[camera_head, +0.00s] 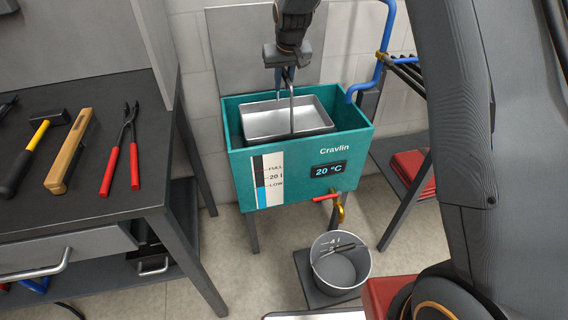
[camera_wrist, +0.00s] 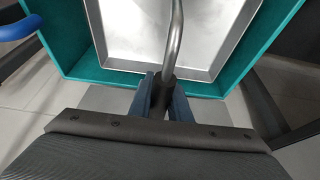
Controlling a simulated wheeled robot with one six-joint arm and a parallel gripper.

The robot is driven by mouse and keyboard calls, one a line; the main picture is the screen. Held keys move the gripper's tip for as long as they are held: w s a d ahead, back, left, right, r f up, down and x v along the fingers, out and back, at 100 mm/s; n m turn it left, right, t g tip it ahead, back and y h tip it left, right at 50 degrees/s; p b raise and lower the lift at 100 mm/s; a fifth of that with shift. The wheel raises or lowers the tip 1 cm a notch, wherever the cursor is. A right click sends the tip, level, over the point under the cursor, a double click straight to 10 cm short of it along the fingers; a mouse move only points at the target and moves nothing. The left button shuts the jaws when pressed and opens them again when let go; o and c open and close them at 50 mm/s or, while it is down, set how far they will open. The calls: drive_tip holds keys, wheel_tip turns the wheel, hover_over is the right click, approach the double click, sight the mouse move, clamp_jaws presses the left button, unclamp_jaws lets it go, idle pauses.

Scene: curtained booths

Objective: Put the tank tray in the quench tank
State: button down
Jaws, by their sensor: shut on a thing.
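The teal quench tank (camera_head: 301,166) stands on legs in the middle of the head view, marked "Cravlin" with a 20 °C display and a level gauge. The metal tank tray (camera_head: 283,119) is within the tank's rim outline, its upper edge near rim height. Its handle (camera_head: 291,108) rises from it. My gripper (camera_head: 287,76) is above the tray, shut on the handle. In the wrist view, my gripper (camera_wrist: 165,95) grips the grey handle bar, with the tray (camera_wrist: 130,35) beyond and the teal tank rim (camera_wrist: 213,88) around it. I cannot tell whether the tray touches the tank's bottom.
A grey bucket (camera_head: 340,264) sits below the tank's red-levered tap (camera_head: 328,197). A blue pipe (camera_head: 384,50) runs at the tank's right. A grey panel stands behind.

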sight(283, 122)
wheel_tip(283, 122, down, 16)
drive_tip(key=shift+w+a+r+b, duration=0.1)
drive_tip(key=shift+b, duration=0.45)
drive_tip(key=shift+f, duration=0.6)
drive_tip(key=c, duration=1.7)
unclamp_jaws()
drive_tip(key=shift+o, duration=0.2)
